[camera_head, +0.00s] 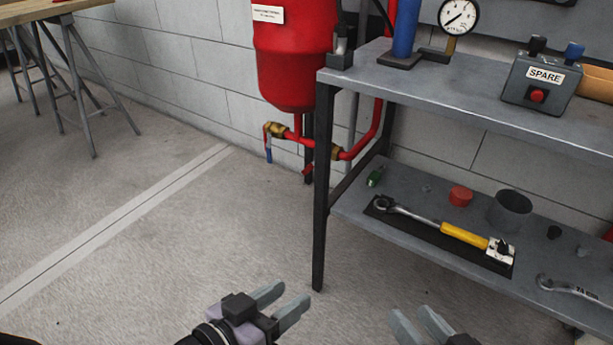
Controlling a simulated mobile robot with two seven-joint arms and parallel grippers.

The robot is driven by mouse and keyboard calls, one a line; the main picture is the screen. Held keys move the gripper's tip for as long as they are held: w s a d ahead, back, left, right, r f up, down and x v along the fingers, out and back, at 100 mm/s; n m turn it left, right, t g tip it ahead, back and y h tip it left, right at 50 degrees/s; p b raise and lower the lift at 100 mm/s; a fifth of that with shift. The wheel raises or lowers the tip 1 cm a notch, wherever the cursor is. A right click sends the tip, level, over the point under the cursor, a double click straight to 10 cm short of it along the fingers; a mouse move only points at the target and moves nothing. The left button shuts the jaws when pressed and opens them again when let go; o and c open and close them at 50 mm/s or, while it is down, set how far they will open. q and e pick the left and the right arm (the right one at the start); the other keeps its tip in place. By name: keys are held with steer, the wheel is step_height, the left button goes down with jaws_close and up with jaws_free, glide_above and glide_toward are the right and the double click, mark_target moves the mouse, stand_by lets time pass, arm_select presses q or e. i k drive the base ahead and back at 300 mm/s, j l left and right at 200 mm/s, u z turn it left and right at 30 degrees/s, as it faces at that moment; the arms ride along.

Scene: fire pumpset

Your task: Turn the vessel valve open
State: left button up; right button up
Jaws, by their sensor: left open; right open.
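The red vessel (292,55) hangs by the block wall at the upper middle, with a red pipe below it. A brass valve (277,130) sits on the left of this pipework, with a short blue-ended piece (268,155) hanging at its left. I cannot tell which is the vessel valve. My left gripper (281,304) is open and empty at the bottom middle. My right gripper (416,324) is open and empty at the bottom right. Both are well apart from the valves.
A grey two-level bench (450,85) fills the right, its front leg (321,200) near the pipework. A gauge (458,17) and SPARE box (541,80) stand on top. A yellow-handled wrench (463,235) lies on the lower shelf. The floor at left is clear; a trestle table (60,10) stands beyond.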

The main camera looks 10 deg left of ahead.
mark_target(308, 170)
steer(key=k+z, duration=0.2)
steer(key=z, duration=2)
steer(key=k+j+z, duration=0.15)
steer(key=j, duration=0.15)
steer(key=j+z, duration=0.2)
steer(key=j, duration=0.15)
steer(key=k+j, duration=0.15)
steer(key=j, duration=0.2)
steer(key=k+j, duration=0.15)
steer(key=j, duration=0.2)
steer(key=k+j, duration=0.15)
steer(key=j, duration=0.25)
steer(key=k+j, duration=0.15)
steer(key=j, duration=0.2)
steer(key=k+j, duration=0.15)
steer(key=j, duration=0.2)
steer(key=k+j, duration=0.15)
steer(key=j, duration=0.2)
steer(key=k+j, duration=0.15)
steer(key=j, duration=0.2)
steer(key=k+j, duration=0.15)
steer(key=j, duration=0.25)
steer(key=k+j, duration=0.1)
steer(key=j, duration=0.8)
steer(key=k, duration=0.05)
